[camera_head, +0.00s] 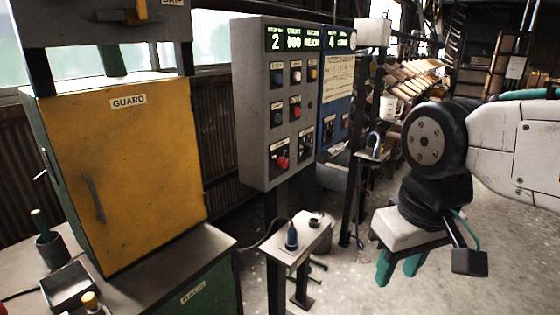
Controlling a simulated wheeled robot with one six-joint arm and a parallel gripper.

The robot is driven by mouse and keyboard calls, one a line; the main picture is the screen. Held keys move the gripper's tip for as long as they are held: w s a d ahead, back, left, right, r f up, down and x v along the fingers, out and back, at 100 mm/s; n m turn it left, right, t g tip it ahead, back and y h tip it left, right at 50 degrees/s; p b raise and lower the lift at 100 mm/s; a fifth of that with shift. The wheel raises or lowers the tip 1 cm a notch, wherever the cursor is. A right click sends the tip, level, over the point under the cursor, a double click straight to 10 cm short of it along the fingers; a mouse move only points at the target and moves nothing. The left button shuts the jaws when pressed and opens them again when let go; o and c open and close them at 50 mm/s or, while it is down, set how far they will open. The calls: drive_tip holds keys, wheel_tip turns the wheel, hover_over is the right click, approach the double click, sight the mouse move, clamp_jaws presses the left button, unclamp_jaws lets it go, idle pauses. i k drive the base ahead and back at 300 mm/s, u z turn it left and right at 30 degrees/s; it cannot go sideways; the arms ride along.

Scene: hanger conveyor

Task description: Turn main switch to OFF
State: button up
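A grey control panel (256,110) stands left of centre, with a lit display along its top and rows of coloured buttons and knobs. A red knob (282,162) sits low on its face; it may be the main switch, but its label and the way it points are too small to read. A black knob (305,141) is to its right. My gripper (398,268) hangs to the right of the panel and lower, pointing down. Its two teal fingers are apart with nothing seen between them. It touches neither the panel nor the knobs.
A blue panel (334,105) with a paper sheet adjoins the grey one. A small stand (300,240) with a dark blue-topped item is below the panels. A yellow guard door (125,180) and bench fill the left. Floor around my gripper looks clear.

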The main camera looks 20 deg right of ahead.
sight(282, 162)
drive_tip(key=k, duration=1.25)
drive_tip(key=u, duration=0.8)
drive_tip(key=i, duration=1.85)
drive_tip(key=z, duration=0.85)
